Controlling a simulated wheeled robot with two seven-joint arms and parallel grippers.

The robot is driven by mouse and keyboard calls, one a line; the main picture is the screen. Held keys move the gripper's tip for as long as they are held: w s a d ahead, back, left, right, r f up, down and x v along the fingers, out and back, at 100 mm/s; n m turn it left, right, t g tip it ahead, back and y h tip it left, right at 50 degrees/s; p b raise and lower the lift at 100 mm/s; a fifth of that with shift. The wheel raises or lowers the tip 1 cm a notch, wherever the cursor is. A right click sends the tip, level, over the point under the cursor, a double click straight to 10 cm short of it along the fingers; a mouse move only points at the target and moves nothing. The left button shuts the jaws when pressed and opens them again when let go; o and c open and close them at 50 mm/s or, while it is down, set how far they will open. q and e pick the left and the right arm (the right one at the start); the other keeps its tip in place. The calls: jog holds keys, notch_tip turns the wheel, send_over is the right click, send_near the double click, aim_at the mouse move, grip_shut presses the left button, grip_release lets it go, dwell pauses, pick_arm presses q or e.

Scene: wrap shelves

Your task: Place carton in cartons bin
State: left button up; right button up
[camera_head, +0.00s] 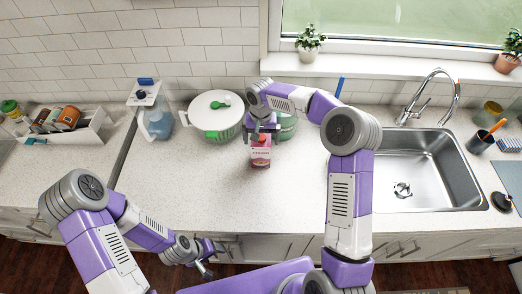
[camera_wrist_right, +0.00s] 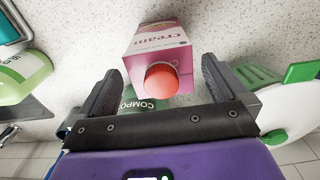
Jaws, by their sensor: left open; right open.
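A pink and white cream carton (camera_head: 260,154) stands upright on the counter, with an orange-red cap (camera_wrist_right: 162,80) at its top. My right gripper (camera_head: 262,128) is at the carton's top. In the right wrist view, its open fingers (camera_wrist_right: 164,88) lie on either side of the cap end, with gaps on both sides. My left gripper (camera_head: 207,262) is open and empty, low in front of the counter's edge. A green bin (camera_head: 288,128) is partly hidden behind my right arm; a label beginning "COMPO" (camera_wrist_right: 140,104) shows in the wrist view. I cannot tell which container is the cartons bin.
A white round container with green handles (camera_head: 214,108) stands left of the carton. The sink (camera_head: 420,170) is right. The counter's middle front is clear.

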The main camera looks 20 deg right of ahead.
notch_tip(320, 180, down, 3)
jog(key=shift+w+r, duration=0.1)
jog(key=shift+r, duration=0.1)
grip_shut()
dwell(0.5)
